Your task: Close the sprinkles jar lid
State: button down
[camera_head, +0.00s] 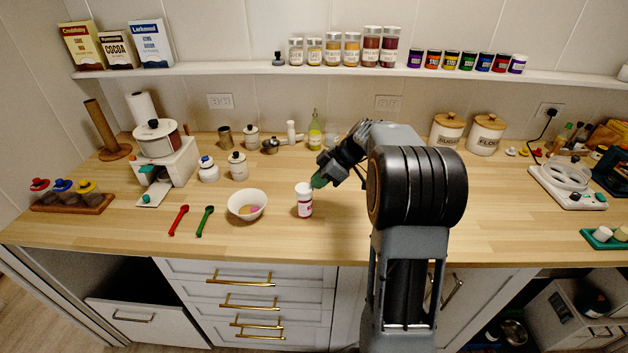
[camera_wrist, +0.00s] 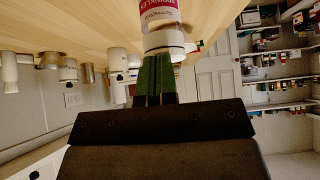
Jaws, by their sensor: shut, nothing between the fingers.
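The sprinkles jar (camera_head: 304,207) stands upright on the wooden counter, right of the white bowl, with a white lid (camera_head: 303,188) at its top. In the wrist view the jar (camera_wrist: 158,12) appears upside down, with a red and white label and its white lid (camera_wrist: 165,40) toward my fingers. I cannot tell whether the lid is fully closed. My gripper (camera_head: 319,181) is at the lid's right side, its green fingers together and empty. In the wrist view the fingertips (camera_wrist: 156,62) are right by the lid; contact is unclear. My fingers hide part of the lid.
A white bowl (camera_head: 247,206) with colored contents is left of the jar. Red (camera_head: 179,220) and green (camera_head: 205,220) spoons lie farther left. A yellow-green bottle (camera_head: 314,135) and a clear glass stand behind. The counter in front of the jar is clear.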

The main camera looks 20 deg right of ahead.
jog(key=shift+r+p, duration=0.35)
jog(key=shift+r, duration=0.75)
jog(key=v, duration=1.2)
jog(key=s+f+m+h, duration=0.3)
jog(key=f+m, duration=0.4)
jog(key=m, duration=0.4)
jog(key=s+a+f+m+h, duration=0.1)
jog(key=s+a+f+h, duration=0.1)
jog(key=s+a, duration=0.5)
jog(key=s+a+f+m+h, duration=0.1)
jog(key=s+a+f+h, duration=0.1)
jog(key=s+a, duration=0.6)
jog(key=shift+s+a+t, duration=0.3)
jog(key=shift+s+a, duration=0.05)
jog(key=shift+a, duration=0.15)
